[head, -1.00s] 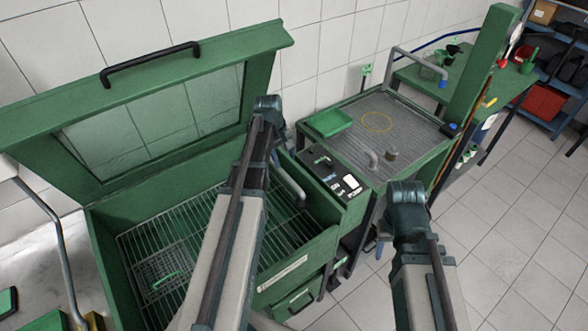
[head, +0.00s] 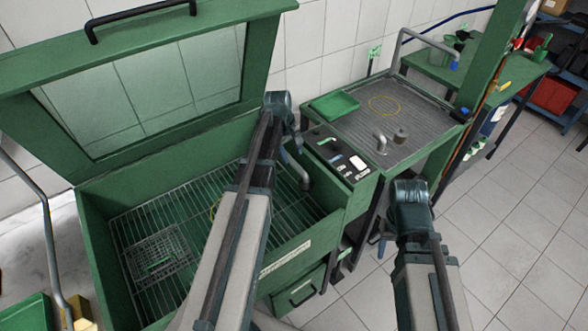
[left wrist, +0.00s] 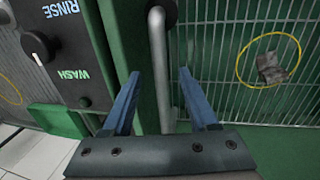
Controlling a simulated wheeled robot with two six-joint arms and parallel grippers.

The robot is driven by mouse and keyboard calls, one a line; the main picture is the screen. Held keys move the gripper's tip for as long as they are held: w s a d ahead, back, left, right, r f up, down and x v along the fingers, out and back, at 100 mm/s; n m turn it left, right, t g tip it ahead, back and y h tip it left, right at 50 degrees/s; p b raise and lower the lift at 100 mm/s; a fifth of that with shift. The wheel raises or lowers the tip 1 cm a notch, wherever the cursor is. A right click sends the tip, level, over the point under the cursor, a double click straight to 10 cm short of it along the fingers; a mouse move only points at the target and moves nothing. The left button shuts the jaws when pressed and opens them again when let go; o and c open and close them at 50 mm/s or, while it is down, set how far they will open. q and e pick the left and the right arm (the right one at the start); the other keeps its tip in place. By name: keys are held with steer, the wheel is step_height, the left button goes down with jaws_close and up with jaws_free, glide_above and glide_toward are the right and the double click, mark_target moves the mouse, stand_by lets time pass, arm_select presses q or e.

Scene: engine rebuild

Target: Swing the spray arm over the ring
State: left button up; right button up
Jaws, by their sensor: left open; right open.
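The spray arm (head: 297,168) is a grey bent tube at the right inner wall of the open green washer (head: 110,235). In the left wrist view the tube (left wrist: 158,45) stands between the blue fingers of my open left gripper (left wrist: 160,80), with visible gaps beside it. A yellow ring (left wrist: 242,68) lies on the washer's wire grate, right of the tube, around a grey metal piece (left wrist: 270,68). In the head view my left arm partly hides this ring (head: 212,211). My right gripper (head: 408,208) is outside the washer at the right, its fingers mostly hidden.
A control panel (left wrist: 62,55) with RINSE and WASH labels borders the tube on the left. A wire basket (head: 158,255) sits on the grate. The lid (head: 55,75) stands open.

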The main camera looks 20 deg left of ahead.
mark_target(294, 163)
arm_select(q)
steer(key=f+b, duration=0.2)
steer(key=f, duration=0.1)
steer(key=w+f+b, duration=0.1)
steer(key=f, duration=0.1)
steer(key=shift+d+b, duration=0.2)
steer(key=shift+b, duration=0.15)
steer(key=shift+r, duration=0.1)
steer(key=shift+s, duration=0.1)
jaws_close()
stand_by(0.9)
